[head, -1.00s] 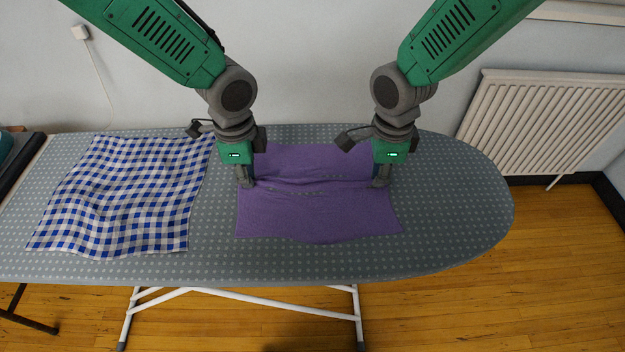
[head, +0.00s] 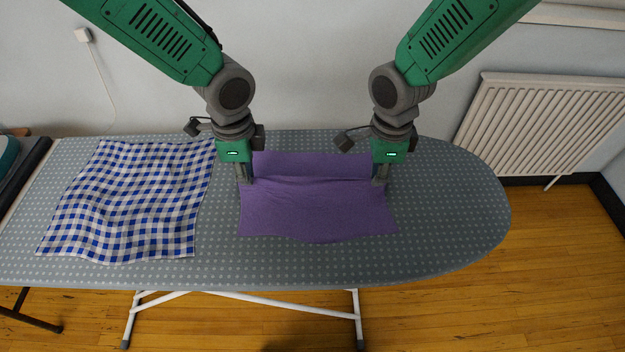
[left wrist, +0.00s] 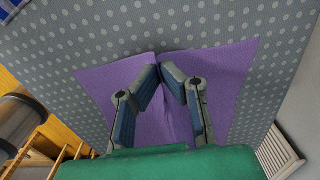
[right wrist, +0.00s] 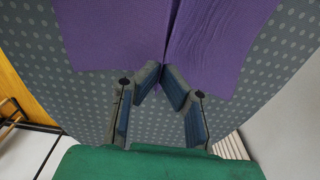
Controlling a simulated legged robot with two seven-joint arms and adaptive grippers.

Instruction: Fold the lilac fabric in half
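The lilac fabric (head: 315,212) lies on the dotted ironing board, with a raised ridge running across its width between my two grippers. My left gripper (head: 245,181) is at the left end of this ridge; in the left wrist view its fingertips (left wrist: 162,72) are close together with a pinch of fabric between them. My right gripper (head: 380,182) is at the ridge's right end; in the right wrist view its fingertips (right wrist: 163,76) close around the fabric's fold. A strip of fabric lies flat behind the ridge and a wider part in front. The fingers hide both ridge ends.
A blue and white checked cloth (head: 130,200) lies on the ironing board (head: 450,215) left of the lilac fabric, with a narrow gap between. The board's right end is clear. A radiator (head: 545,125) stands by the wall at the right.

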